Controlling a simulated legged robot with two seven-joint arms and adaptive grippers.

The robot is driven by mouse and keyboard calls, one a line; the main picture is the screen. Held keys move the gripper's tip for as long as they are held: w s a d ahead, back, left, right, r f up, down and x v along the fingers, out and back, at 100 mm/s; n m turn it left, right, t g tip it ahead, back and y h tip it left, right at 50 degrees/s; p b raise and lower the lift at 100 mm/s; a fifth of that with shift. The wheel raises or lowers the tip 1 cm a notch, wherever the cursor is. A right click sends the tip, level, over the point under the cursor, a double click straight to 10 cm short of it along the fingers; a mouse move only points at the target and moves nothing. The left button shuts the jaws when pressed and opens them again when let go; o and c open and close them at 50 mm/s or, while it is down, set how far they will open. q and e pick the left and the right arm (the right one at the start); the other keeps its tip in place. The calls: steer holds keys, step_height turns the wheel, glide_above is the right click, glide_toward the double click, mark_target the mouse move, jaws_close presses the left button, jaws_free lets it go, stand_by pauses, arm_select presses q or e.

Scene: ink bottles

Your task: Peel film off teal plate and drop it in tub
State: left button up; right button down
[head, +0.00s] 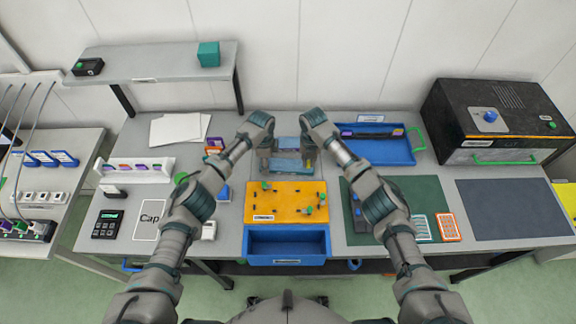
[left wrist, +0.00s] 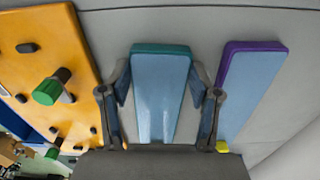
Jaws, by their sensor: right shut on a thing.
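The teal plate (head: 290,163) lies behind the orange board, between my two grippers. In the left wrist view the teal plate (left wrist: 162,48) has a pale blue film (left wrist: 160,95) lying over its top face. My left gripper (head: 265,163) is open, with its fingers on either side of the plate in the left wrist view. My right gripper (head: 307,168) is shut at the right end of the plate, seemingly on the film's edge; the contact is too small to see clearly. An empty open blue tub (head: 287,256) stands in front of the orange board.
A purple-edged plate (left wrist: 250,85) with a pale face and yellow tab lies beside the teal one. The orange board (head: 286,203) carries green knobs and dark pegs. A blue tray (head: 375,153) is at right, a dark green mat (head: 431,190) nearer, and a black oven-like box (head: 497,120) farther right.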

arm_select(q)
steer(key=o, duration=0.5)
steer(key=shift+c, duration=0.2)
steer(key=shift+a, duration=0.1)
arm_select(e)
steer(key=shift+r, duration=0.1)
arm_select(q)
steer(key=shift+w+a+r+p, duration=0.1)
steer(key=shift+a+r+p, duration=0.1)
steer(key=shift+a+p, duration=0.3)
steer(key=shift+a+r+p, duration=0.15)
steer(key=shift+a+p, duration=0.15)
steer(key=shift+a, duration=0.4)
arm_select(e)
steer(key=shift+r, duration=0.85)
arm_select(q)
steer(key=shift+w+a+r+p, duration=0.15)
steer(key=shift+a+p, duration=0.3)
steer(key=shift+a, duration=0.8)
arm_select(e)
steer(key=shift+r, duration=0.55)
arm_select(q)
steer(key=a+r+p, duration=0.4)
steer(key=r+p, duration=0.5)
steer(key=r, duration=0.1)
arm_select(e)
step_height(320, 180, up, 10)
steer(key=shift+w+f, duration=0.1)
